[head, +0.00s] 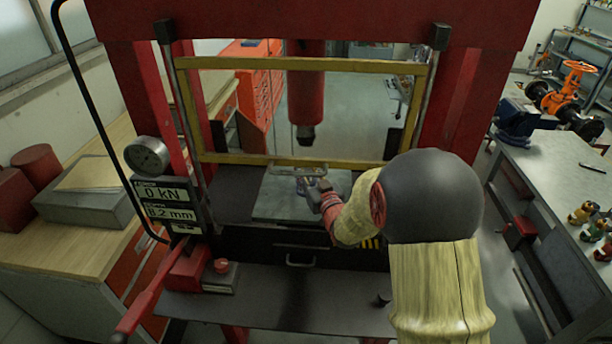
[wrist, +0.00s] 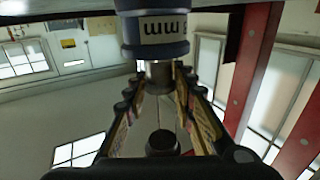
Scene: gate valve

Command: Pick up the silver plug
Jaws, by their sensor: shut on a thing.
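In the wrist view a short silver cylinder, which I take for the silver plug (wrist: 158,73), is between the far ends of my gripper's fingers (wrist: 160,88). It adjoins a larger blue cylindrical body (wrist: 156,32) with a pale band of dark lettering. Whether the two are one piece I cannot tell. In the head view my gripper (head: 318,193) is low over the grey plate (head: 275,201) on the press bed, beside a small bluish item (head: 303,185). The gripper is shut on the silver part. The plug is too small and partly hidden to make out in the head view.
A yellow guard frame (head: 300,63) with a handle (head: 298,166) stands close to my gripper. The red press ram (head: 306,95) hangs above the plate. A red lever (head: 150,291) and a gauge (head: 147,156) are at left. A grey workbench (head: 555,180) is at right.

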